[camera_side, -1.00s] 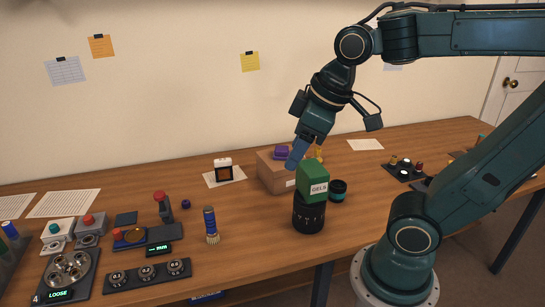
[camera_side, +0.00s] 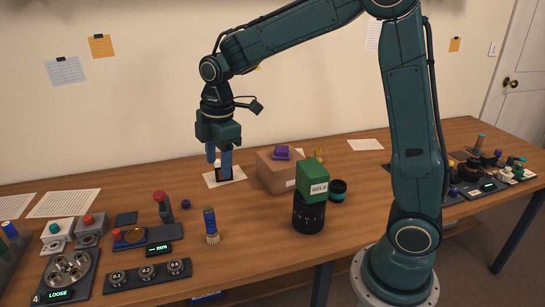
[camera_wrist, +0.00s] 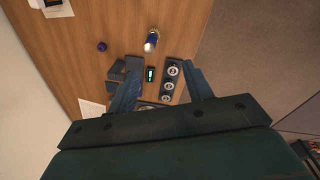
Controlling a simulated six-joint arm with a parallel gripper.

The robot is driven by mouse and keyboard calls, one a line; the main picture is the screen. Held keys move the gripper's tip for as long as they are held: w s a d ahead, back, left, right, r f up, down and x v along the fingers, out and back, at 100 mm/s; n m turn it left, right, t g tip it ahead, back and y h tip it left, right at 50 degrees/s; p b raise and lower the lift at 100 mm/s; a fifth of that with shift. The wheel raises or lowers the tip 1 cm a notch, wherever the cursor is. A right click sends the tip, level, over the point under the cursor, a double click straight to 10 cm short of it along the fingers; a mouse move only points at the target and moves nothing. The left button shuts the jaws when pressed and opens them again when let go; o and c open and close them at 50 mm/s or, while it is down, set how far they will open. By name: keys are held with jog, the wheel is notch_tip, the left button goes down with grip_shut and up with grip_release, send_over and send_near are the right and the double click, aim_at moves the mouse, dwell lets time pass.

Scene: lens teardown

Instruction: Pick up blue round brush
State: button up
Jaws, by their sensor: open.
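The blue round brush (camera_side: 210,224) stands upright on the wooden table in the side view, with a blue handle, a pale metal band and tan bristles at the bottom. In the wrist view the brush (camera_wrist: 152,40) shows near the top centre, seen from above. My gripper (camera_side: 219,170) points down with its blue fingers apart and empty. In the side view it hangs above and behind the brush, in front of the small dark-framed item on white paper. In the wrist view the gripper's two fingers (camera_wrist: 160,88) are spread, and the brush lies beyond their tips.
A cardboard box (camera_side: 275,172) and a black lens (camera_side: 308,213) under a green block (camera_side: 313,180) stand right of the brush. A dark three-dial panel (camera_side: 147,276) and a red-knobbed device (camera_side: 162,207) lie to its left. Bare table surrounds the brush.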

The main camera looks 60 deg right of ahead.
aim_at(210, 219)
jog(key=w+f+n, duration=0.1)
jog(key=f, duration=0.1)
jog(key=w+f+n, duration=0.1)
jog(key=w+f, duration=0.1)
jog(key=w+f+n+g, duration=0.1)
jog(key=w+f, duration=0.1)
jog(key=shift+f+n, duration=0.3)
jog(key=shift+f, duration=0.1)
jog(key=shift+f, duration=4.2)
jog(key=shift+f, duration=2.6)
jog(key=c, duration=1.1)
jog(key=shift+r, duration=0.15)
